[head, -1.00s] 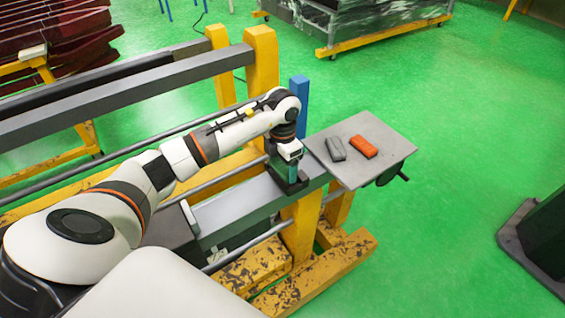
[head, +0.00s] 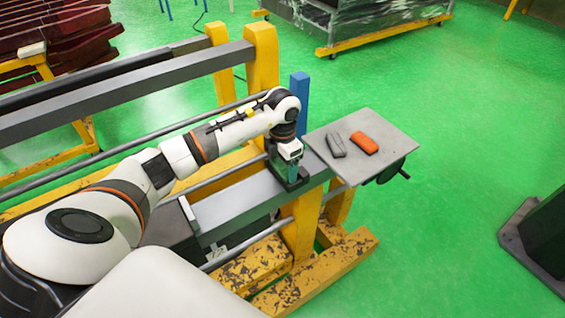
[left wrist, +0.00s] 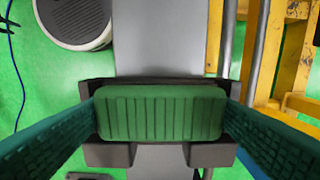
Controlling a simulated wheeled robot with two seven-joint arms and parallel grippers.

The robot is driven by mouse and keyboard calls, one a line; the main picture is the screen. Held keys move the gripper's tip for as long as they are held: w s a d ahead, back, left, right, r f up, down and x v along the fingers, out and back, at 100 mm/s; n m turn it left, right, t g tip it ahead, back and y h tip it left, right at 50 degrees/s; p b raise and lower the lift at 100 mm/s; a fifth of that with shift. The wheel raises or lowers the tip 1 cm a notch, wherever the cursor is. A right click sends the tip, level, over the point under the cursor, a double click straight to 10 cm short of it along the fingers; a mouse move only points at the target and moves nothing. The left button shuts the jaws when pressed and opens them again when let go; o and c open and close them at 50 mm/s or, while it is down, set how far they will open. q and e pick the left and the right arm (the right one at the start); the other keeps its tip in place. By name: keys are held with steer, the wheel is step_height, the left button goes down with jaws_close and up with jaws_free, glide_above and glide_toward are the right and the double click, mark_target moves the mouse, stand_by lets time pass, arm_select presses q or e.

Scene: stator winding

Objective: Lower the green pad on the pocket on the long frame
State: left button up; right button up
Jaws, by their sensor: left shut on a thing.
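The green pad (left wrist: 160,114) is a ribbed block, held between the two fingers of my left gripper (left wrist: 160,118). In the left wrist view it lies over the dark pocket (left wrist: 121,153), whose walls show around it. I cannot tell whether the pad touches the pocket floor. In the head view my left gripper (head: 290,172) points down at the pocket near the right end of the long frame (head: 232,205), and the pad is mostly hidden there. The frame's grey top also shows in the left wrist view (left wrist: 160,40). My right gripper is not in view.
A grey side table (head: 388,134) stands right of the frame, holding a grey block (head: 336,145) and an orange block (head: 364,143). A blue post (head: 300,98) rises behind my gripper. Yellow uprights (head: 262,60) and a long rail lie behind the arm.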

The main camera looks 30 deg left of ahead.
mark_target(283, 166)
arm_select(q)
steer(key=shift+s+d+f, duration=0.1)
steer(key=shift+s+f, duration=0.2)
steer(key=shift+f, duration=0.2)
steer(key=o, duration=0.9)
steer(key=shift+c, duration=1)
steer(key=shift+r, duration=0.2)
steer(key=shift+w+r+p, duration=0.25)
steer(key=shift+r+p, duration=0.2)
steer(key=shift+r, duration=0.15)
steer(key=shift+o, duration=0.9)
steer(key=shift+w+r, duration=0.1)
steer(key=shift+r, duration=0.2)
steer(key=r+p, duration=0.2)
steer(key=shift+s+r, duration=0.2)
steer(key=shift+r, duration=0.15)
steer(key=shift+w+r+p, duration=0.2)
steer(key=shift+r+p, duration=0.4)
steer(key=shift+r, duration=0.35)
steer(key=shift+r+p, duration=0.75)
steer(key=shift+r, duration=0.55)
